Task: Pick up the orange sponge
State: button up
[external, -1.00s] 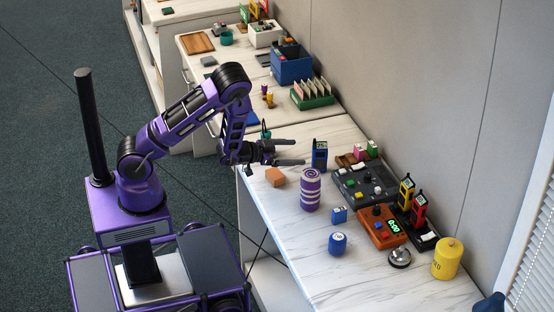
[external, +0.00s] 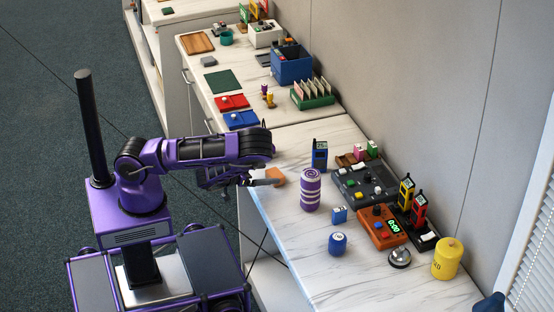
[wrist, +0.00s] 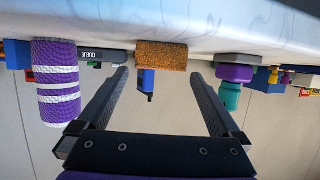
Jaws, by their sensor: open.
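The orange sponge (external: 276,176) lies near the left edge of the white marbled table. It also shows in the wrist view as a brown-orange block (wrist: 161,56), ahead of the fingertips and roughly between them. My gripper (external: 270,182) is at the table's edge beside the sponge. In the wrist view my gripper's two fingers (wrist: 162,78) are spread apart with nothing held between them. In the external view one finger is close to the sponge; I cannot tell whether it touches.
A purple-and-white striped cylinder (external: 310,190) stands right of the sponge. A blue radio (external: 320,155) stands behind it. The table front is mostly clear.

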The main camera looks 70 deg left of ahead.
aim_at(276, 173)
jog(key=x, duration=0.7)
jog(key=shift+w+f, duration=0.15)
jog(key=c, duration=1.1)
